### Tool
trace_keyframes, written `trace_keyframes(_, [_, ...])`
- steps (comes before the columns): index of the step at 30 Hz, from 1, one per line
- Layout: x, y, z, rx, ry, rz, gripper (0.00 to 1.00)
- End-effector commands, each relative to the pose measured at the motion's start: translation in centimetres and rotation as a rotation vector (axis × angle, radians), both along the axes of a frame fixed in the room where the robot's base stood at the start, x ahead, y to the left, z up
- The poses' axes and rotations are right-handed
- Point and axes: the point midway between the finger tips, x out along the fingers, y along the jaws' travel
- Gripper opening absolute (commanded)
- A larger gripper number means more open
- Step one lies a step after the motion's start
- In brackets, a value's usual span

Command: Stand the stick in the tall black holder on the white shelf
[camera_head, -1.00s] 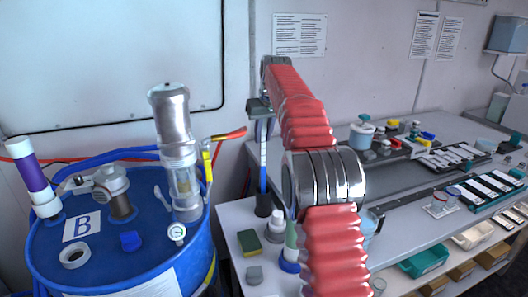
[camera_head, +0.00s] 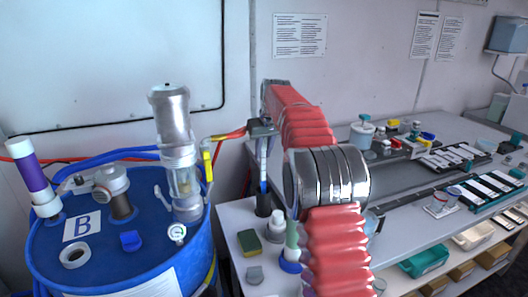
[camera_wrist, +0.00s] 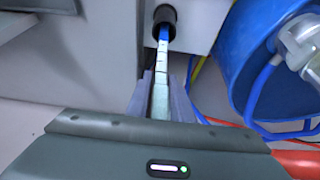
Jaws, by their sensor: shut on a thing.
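The stick (camera_head: 262,165) is pale with dark marks and a blue lower part, and it stands close to upright. Its lower end meets the mouth of the tall black holder (camera_head: 263,206) on the white shelf (camera_head: 232,219) and appears to be inside it. My gripper (camera_head: 262,130) is shut on the stick near its top. In the wrist view the stick (camera_wrist: 161,65) runs from between my fingers (camera_wrist: 160,92) to the dark round opening of the holder (camera_wrist: 165,14). The tip is hidden in that opening.
A white bottle (camera_head: 277,226), a green and yellow sponge (camera_head: 249,242) and a green-white bottle (camera_head: 292,240) stand close by the holder. The blue drum (camera_head: 190,245) is to the left, with a red hose (camera_head: 230,134) near my gripper.

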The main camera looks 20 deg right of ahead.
Motion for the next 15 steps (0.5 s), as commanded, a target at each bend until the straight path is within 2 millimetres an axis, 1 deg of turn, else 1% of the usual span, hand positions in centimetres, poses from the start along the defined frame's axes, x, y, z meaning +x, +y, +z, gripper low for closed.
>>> trace_keyframes(7, [0.02,-0.01,0.03,0.000,-0.002,0.000,0.00])
trace_keyframes(13, [0.02,-0.02,-0.36,0.000,-0.002,0.000,0.00])
trace_keyframes(14, [0.02,-0.02,-0.38,0.000,-0.001,0.000,0.21])
trace_keyframes(15, [0.01,-0.02,-0.37,0.000,-0.001,0.000,0.24])
